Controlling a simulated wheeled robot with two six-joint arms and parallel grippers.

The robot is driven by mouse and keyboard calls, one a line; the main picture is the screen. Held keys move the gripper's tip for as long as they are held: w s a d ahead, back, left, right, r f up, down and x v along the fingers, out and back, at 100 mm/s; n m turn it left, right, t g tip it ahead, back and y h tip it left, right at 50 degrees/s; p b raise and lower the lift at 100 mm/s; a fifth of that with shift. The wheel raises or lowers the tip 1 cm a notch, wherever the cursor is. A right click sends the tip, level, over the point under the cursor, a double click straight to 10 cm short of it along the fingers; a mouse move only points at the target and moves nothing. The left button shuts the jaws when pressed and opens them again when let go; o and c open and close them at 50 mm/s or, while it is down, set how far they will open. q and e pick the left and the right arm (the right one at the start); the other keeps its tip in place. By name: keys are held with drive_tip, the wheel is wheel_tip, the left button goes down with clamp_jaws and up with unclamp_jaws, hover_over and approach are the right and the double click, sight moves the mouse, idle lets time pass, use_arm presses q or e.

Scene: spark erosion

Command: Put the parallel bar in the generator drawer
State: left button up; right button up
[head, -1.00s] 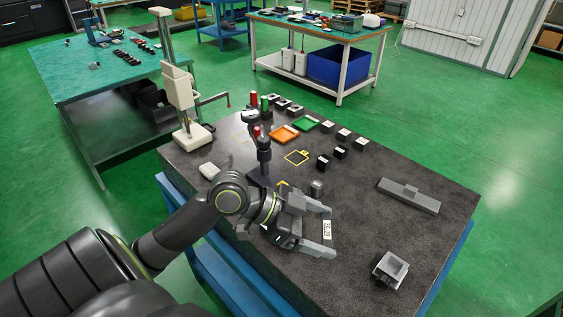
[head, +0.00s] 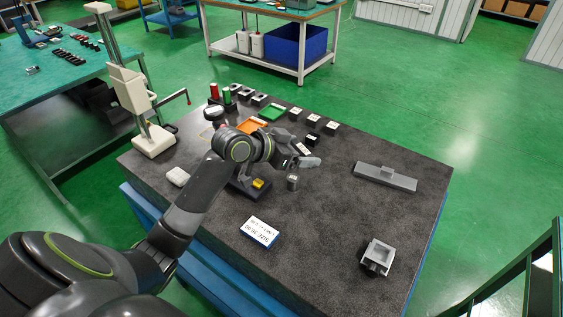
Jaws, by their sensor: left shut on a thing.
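My left gripper (head: 307,157) is over the middle of the dark stone table, towards its back. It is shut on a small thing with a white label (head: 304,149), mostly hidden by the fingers. I cannot tell whether this is the parallel bar. No drawer that I can identify as the generator drawer is in view. My right gripper is not in view.
A labelled box (head: 260,232), a long grey piece (head: 385,176) and a grey open-topped block (head: 378,256) are on the dark table (head: 330,220).

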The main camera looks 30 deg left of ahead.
sight(297, 175)
use_arm(q)
drive_tip(key=shift+w, duration=0.45)
wheel_tip(297, 175, down, 5)
drive_tip(key=shift+f+p, duration=0.15)
drive_tip(key=shift+p, duration=0.4)
wheel_tip(297, 175, down, 4)
drive_tip(key=shift+r+p, duration=0.1)
drive_tip(key=shift+p, duration=0.2)
drive_tip(key=shift+f, duration=0.4)
drive_tip(key=shift+f, duration=0.1)
drive_tip(key=o, duration=1.2)
drive_tip(key=shift+c, duration=0.2)
